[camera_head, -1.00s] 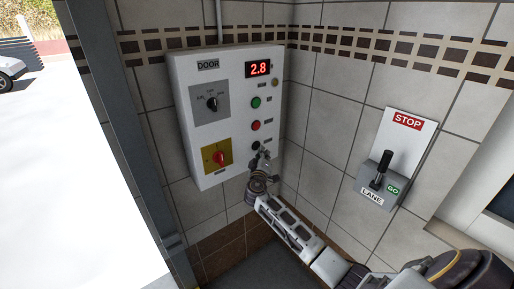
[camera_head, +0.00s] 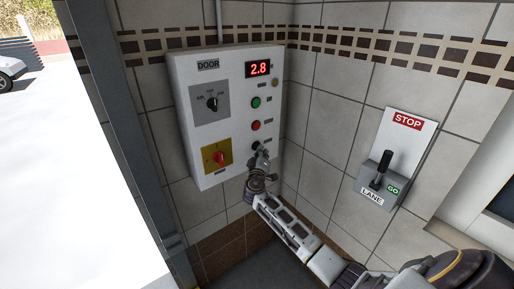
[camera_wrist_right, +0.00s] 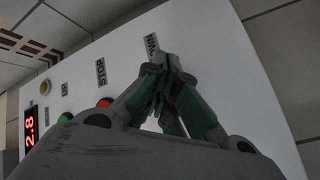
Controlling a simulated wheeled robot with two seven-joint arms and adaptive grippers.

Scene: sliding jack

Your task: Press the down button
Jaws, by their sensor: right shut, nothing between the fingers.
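The white DOOR panel (camera_head: 236,92) hangs on the tiled wall. Its down button, the black one (camera_head: 255,146), sits lowest in the button column, below the red button (camera_head: 255,125) and the green button (camera_head: 256,102). My right gripper (camera_head: 263,154) is shut and empty, its tips just below and right of the black button. I cannot tell if they touch it. In the right wrist view the shut fingertips (camera_wrist_right: 155,62) point at the panel beside a partly covered label (camera_wrist_right: 152,44); the black button is hidden there. My left gripper is not in view.
The panel also carries a red 2.8 display (camera_head: 258,68), a grey selector (camera_head: 211,103) and a yellow plate with a red knob (camera_head: 218,157). A STOP/GO lane lever box (camera_head: 377,185) is on the wall to the right. An open doorway is at left.

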